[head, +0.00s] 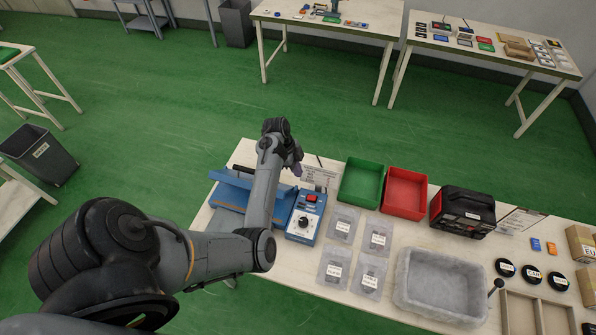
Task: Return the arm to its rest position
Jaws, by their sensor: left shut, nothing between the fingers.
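My left arm comes in from the lower left and reaches over the left part of the workbench (420,243). Its gripper (298,169) is small in the head view, above the bench's far edge near a printed sheet (320,174). It is shut and holds nothing. The wrist hides part of the gripper. My right gripper is not in view.
Under the arm are a blue machine (232,190) and a blue control box (306,216) with a dial. A green bin (361,183), a red bin (405,190), a black case (464,212) and a grey tray (440,286) stand right. Green floor lies beyond.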

